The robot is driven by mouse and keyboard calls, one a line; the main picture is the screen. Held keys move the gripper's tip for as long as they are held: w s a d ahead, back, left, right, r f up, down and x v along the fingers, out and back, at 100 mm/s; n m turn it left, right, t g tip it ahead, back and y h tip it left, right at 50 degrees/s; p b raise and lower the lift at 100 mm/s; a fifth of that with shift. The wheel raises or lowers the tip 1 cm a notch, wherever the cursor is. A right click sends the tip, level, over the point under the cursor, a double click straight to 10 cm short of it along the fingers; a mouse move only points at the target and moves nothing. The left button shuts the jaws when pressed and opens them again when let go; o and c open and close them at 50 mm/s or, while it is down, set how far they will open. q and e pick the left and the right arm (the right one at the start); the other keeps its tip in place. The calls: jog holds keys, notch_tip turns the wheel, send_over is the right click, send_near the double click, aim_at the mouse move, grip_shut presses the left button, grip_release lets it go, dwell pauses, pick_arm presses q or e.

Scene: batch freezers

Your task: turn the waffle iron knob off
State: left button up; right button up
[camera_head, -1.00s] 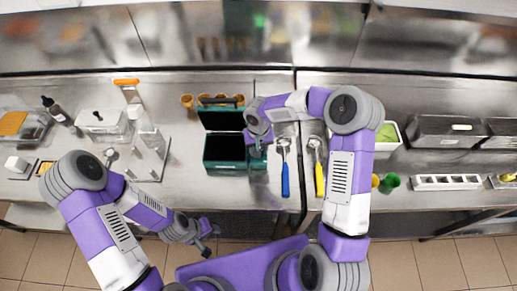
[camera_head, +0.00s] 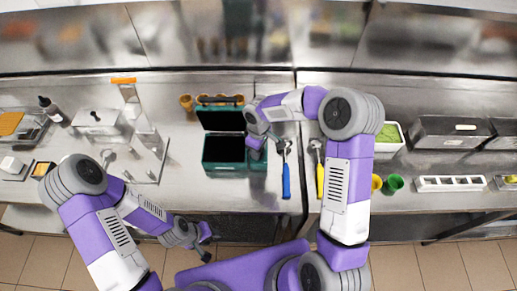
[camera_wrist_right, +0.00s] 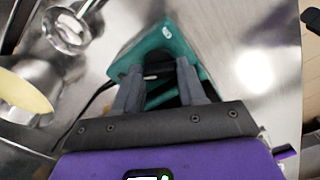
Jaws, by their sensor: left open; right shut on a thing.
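The teal waffle iron (camera_head: 235,168) stands on the steel counter with its lid (camera_head: 222,119) raised and its dark plate showing. Its teal side housing also fills the middle of the right wrist view (camera_wrist_right: 150,42). My right gripper (camera_head: 256,148) is at the right side of the iron. In the right wrist view, my right gripper (camera_wrist_right: 158,75) has its two fingers against the housing, shut on a small part there, apparently the knob. The knob itself is mostly hidden between the fingers. My left gripper (camera_head: 207,240) is open and empty, low in front of the counter edge.
A blue-handled ladle (camera_head: 286,180) and a yellow-handled ladle (camera_head: 319,180) lie just right of the iron. Several orange cups (camera_head: 187,102) stand behind it. A clear dispenser stand (camera_head: 148,140) is to its left. Green cups (camera_head: 393,183) stand farther right.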

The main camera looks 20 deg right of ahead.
jog(key=n, duration=0.5)
jog(key=shift+w+r, duration=0.1)
jog(key=shift+n, duration=0.4)
jog(key=o, duration=1.1)
jog(key=shift+c, duration=0.2)
notch_tip(320, 180, up, 8)
jog(key=shift+f, duration=0.25)
